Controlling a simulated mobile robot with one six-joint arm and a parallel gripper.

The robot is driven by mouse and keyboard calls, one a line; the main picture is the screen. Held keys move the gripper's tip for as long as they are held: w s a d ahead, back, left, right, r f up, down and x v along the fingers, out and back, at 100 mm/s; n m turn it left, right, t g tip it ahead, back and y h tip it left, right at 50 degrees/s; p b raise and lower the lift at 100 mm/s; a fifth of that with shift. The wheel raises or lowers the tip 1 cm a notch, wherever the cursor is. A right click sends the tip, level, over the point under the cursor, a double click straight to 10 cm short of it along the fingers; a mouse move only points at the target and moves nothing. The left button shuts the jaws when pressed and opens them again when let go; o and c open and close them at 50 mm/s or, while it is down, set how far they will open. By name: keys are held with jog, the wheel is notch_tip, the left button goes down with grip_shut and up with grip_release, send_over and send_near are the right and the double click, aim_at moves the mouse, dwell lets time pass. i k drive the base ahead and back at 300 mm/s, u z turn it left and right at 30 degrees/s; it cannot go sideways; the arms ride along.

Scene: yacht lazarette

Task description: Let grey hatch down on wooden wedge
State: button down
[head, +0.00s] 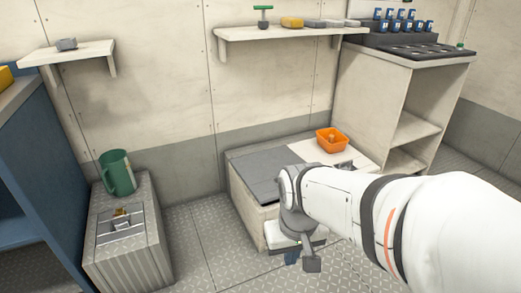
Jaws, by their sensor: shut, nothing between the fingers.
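The grey hatch (268,176) is a flat dark grey panel on top of the low pale locker (252,211) in the middle of the head view. It looks flat or nearly flat; I cannot tell whether a gap remains under its edge. My arm hides its right front part. I cannot make out the wooden wedge. My gripper (301,261) is shut and empty, low in front of the locker's front side, partly hidden by my own wrist.
An orange bin (332,140) with a small item stands on the locker's white top. A shelf unit (395,100) stands at right. Floor between metal box and locker is clear.

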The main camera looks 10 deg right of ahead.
aim_at(259, 171)
jog(key=u, duration=0.2)
jog(key=i, duration=1)
jog(key=u, duration=0.05)
